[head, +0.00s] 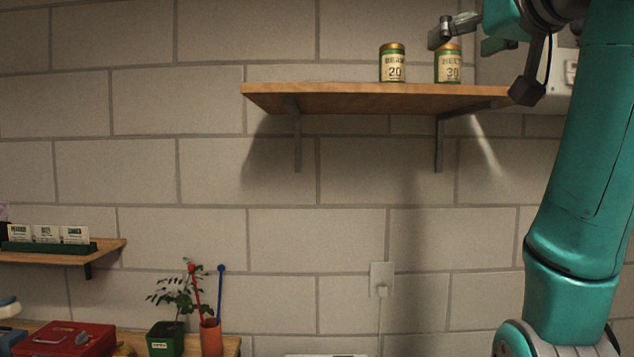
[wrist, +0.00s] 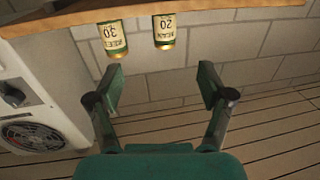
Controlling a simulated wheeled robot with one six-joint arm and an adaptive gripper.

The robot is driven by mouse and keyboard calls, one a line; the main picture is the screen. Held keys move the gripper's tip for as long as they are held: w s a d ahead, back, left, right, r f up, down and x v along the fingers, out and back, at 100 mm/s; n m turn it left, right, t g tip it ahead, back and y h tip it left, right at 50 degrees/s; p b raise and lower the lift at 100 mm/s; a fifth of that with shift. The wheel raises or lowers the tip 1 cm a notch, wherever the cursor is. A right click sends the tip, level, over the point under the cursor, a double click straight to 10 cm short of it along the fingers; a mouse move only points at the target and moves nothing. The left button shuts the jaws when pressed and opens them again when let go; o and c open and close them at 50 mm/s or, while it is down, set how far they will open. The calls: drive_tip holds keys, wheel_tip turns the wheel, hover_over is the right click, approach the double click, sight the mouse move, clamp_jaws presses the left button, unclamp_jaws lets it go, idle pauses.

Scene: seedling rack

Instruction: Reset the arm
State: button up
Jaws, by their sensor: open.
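My gripper (head: 470,38) is at the upper right of the head view, in front of the wall shelf's right part. In the wrist view my gripper (wrist: 162,84) shows two green fingertips wide apart with nothing between them. A can marked 20 (head: 394,64) stands upright on the shelf. A can marked 30 (head: 447,68) stands to its right, its top partly hidden by a finger. The wrist picture is upside down; the 20 can (wrist: 164,32) and 30 can (wrist: 113,38) show beyond the fingertips, apparently not touched.
The wooden wall shelf (head: 350,98) has free room at its left. A white unit with a fan (wrist: 35,105) stands beside it. Lower left are a small shelf with a seed packet tray (head: 50,246), a red box (head: 68,340), a potted plant (head: 165,338) and an orange pot (head: 211,338).

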drive_tip(key=w+f+m, duration=0.1)
drive_tip(key=w+f, duration=0.3)
drive_tip(key=f, duration=0.7)
drive_tip(key=w+f, duration=0.5)
drive_tip(key=f, duration=0.5)
drive_tip(key=w+f+m, duration=0.1)
drive_tip(key=w+f, duration=0.3)
drive_tip(key=f, duration=0.7)
drive_tip(key=s+f+m+g+h, duration=0.1)
drive_tip(key=s+f, duration=0.2)
drive_tip(key=f, duration=1.2)
drive_tip(key=s+f+h, duration=0.1)
drive_tip(key=s+f, duration=0.3)
drive_tip(key=f, duration=1.1)
drive_tip(key=s+a+f+g, duration=0.1)
drive_tip(key=s+f, duration=1.8)
drive_tip(key=s, duration=0.4)
drive_tip(key=s+a+r+n+g, duration=0.1)
drive_tip(key=s, duration=2.7)
drive_tip(key=shift+s+r+h, duration=0.25)
drive_tip(key=shift+s+h, duration=0.05)
drive_tip(key=shift+h, duration=0.1)
